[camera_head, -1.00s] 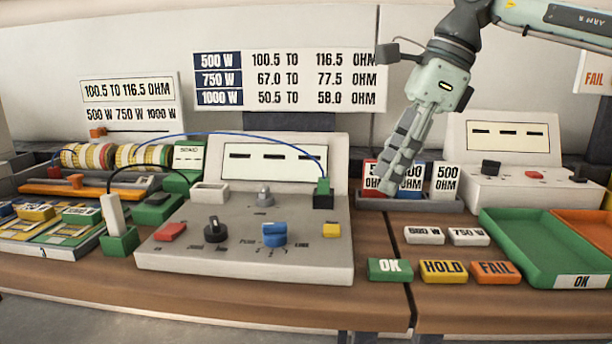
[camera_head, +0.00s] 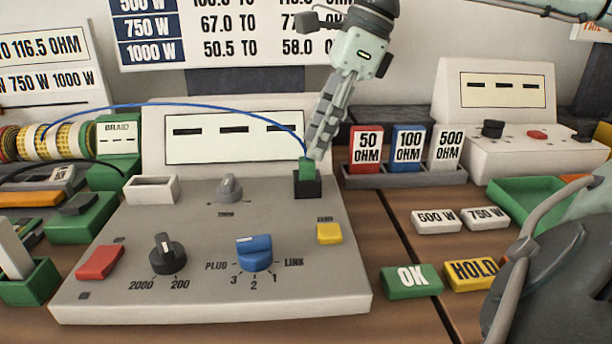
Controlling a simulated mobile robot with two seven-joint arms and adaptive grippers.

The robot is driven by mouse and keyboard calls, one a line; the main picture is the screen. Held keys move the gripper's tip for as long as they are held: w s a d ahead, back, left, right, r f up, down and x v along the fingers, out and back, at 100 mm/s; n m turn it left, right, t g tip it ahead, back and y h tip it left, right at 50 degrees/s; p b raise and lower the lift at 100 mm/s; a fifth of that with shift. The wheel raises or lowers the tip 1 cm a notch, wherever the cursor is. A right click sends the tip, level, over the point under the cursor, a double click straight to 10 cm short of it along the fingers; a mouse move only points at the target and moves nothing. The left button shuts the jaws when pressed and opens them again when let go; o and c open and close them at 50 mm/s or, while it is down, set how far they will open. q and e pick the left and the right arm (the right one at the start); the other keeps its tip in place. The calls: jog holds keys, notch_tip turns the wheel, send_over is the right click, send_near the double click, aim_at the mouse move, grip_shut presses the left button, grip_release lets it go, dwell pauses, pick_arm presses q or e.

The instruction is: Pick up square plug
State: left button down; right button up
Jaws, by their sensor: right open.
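The square plug (camera_head: 306,167) is a small green block with a blue wire at its top. It sits upright in a black square socket (camera_head: 307,185) at the back right corner of the grey tester (camera_head: 200,280). My right gripper (camera_head: 316,152) is open, pointing down, with its fingertips at the plug's upper right side. The fingers show nearly edge-on, so I cannot tell whether they touch the plug or straddle it. My left gripper is not in view.
A rack (camera_head: 405,178) with red, blue and white ohm blocks stands close right of the socket. The blue wire (camera_head: 215,108) arches left to the coils. Part of my body covers the lower right.

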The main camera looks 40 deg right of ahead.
aim_at(308, 159)
jog(key=x, duration=0.3)
jog(key=shift+w+d+f, duration=0.1)
jog(key=shift+f, duration=0.15)
grip_shut()
